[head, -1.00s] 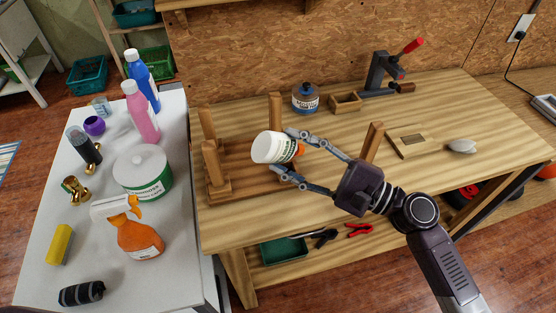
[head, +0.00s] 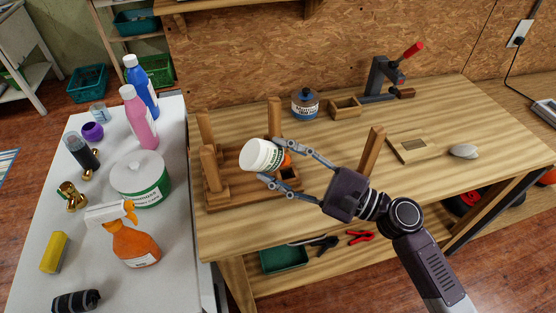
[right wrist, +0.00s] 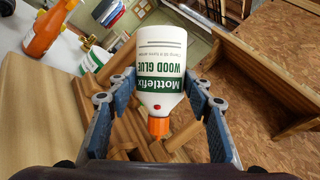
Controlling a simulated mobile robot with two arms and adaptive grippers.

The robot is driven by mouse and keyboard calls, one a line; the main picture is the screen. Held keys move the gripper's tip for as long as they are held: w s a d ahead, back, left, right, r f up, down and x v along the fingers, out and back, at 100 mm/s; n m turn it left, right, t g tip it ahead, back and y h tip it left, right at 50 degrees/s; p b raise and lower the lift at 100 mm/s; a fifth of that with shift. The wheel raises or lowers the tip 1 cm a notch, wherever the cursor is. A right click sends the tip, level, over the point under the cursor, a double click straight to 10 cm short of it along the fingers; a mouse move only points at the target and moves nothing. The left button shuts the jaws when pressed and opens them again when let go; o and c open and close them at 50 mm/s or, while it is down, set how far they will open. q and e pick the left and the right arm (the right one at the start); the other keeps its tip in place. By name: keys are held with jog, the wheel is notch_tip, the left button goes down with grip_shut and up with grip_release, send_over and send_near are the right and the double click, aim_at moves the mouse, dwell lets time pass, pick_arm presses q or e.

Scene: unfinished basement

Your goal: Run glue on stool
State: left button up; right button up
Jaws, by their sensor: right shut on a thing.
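The glue bottle (head: 260,155), white with a green label reading wood glue and an orange nozzle, is between the fingers of my right gripper (head: 281,167), which is shut on it. It is tilted, nozzle toward my wrist, above the upturned wooden stool (head: 228,196). In the right wrist view the bottle (right wrist: 161,60) shows with its orange nozzle (right wrist: 158,127) down. Several stool legs stand up at the left and back. A square socket (head: 288,173) shows near the nozzle; contact cannot be told. A separate wooden leg (head: 373,150) stands behind my right gripper. My left gripper is out of view.
A white table (head: 105,230) with bottles stands at the left. The bench's front right is clear.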

jog(key=shift+f+b, duration=2)
jog(key=shift+f, duration=0.2)
jog(key=shift+r, duration=0.1)
notch_tip(320, 180, up, 13)
jog(key=p, duration=1.1)
jog(key=n+h+p, duration=0.1)
jog(key=n, duration=0.3)
jog(key=n+g+h+p, duration=0.1)
jog(key=n+h, duration=0.1)
jog(key=n, duration=0.2)
jog(key=shift+n, duration=0.3)
